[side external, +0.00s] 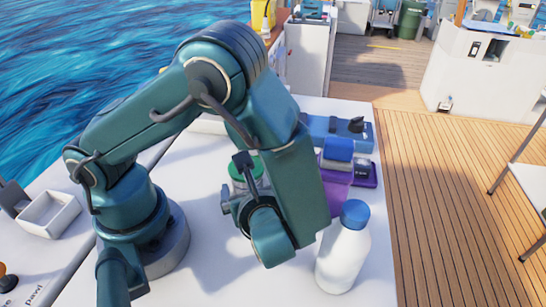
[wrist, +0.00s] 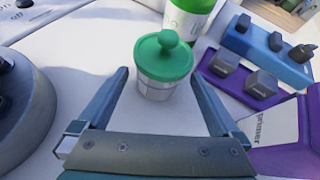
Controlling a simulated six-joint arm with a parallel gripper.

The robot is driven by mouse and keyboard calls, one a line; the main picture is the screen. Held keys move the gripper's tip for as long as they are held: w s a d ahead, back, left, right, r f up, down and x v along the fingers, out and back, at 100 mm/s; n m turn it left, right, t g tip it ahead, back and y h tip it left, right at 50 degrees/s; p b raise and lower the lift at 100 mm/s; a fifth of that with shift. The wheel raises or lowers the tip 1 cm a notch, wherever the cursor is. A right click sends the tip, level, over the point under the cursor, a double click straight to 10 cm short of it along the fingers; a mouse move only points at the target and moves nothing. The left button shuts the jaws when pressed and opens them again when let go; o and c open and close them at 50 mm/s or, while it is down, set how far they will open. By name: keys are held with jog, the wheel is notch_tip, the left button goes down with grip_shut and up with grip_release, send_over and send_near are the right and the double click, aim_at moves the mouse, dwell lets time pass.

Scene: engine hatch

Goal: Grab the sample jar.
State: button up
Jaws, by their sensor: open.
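A jar with a green knobbed lid and a pale, labelled body (wrist: 165,88) stands upright on the white surface, in the upper middle of the wrist view. I take it to be the sample jar. My gripper (wrist: 159,78) is open, its two fingers spread to the left and right of the jar's near side. The jar sits between and slightly beyond the fingertips, with no clear contact. In the side view, a green lid (side external: 245,166) shows behind my gripper, which hides much of what is below it.
A green-topped container (wrist: 190,14) stands just behind the jar. Blue (wrist: 268,45) and purple (wrist: 240,80) blocks with dark knobs lie to the right. A white bottle with a blue cap (side external: 343,250) stands near the right edge. A white tray (side external: 49,217) is at far left.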

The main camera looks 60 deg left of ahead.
jog(key=shift+a+f+m+t+y, duration=0.1)
jog(key=shift+a+m+t+y, duration=0.3)
jog(key=shift+m+t, duration=0.4)
jog(key=shift+a+f+m, duration=0.1)
jog(key=shift+a+m, duration=0.15)
jog(key=shift+m, duration=0.05)
jog(key=shift+x, duration=2.4)
grip_shut()
